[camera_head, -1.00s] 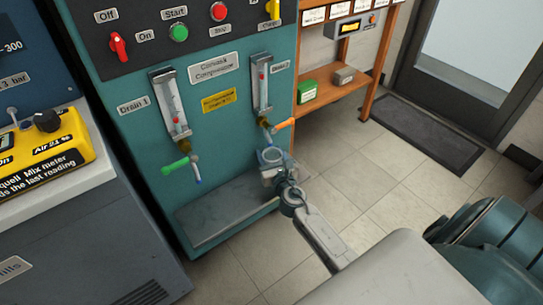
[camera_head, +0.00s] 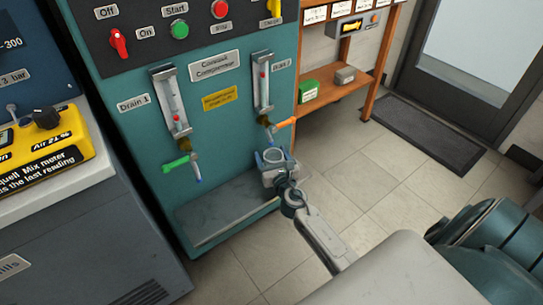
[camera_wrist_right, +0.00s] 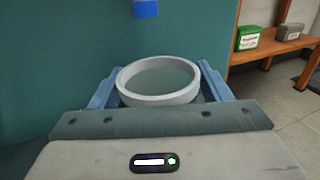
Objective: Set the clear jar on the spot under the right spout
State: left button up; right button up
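The clear jar (camera_head: 275,155) is below the right spout (camera_head: 271,131), at the right end of the teal machine's tray (camera_head: 226,208). In the right wrist view the jar's round pale rim (camera_wrist_right: 158,96) faces up, upright, between two blue fingers. The spout's blue tip (camera_wrist_right: 146,8) is beyond and above the jar. The jar's base and the spot under it are hidden. My left gripper is out of view.
The left spout (camera_head: 193,170) with a green handle hangs over the tray's empty left part. The teal panel (camera_head: 225,135) stands close behind the jar. A wooden shelf (camera_head: 335,100) with small boxes is at right.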

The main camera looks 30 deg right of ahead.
jog(key=shift+o, duration=0.5)
jog(key=shift+s+a, duration=0.1)
jog(key=shift+s, duration=0.25)
jog(key=v, duration=1)
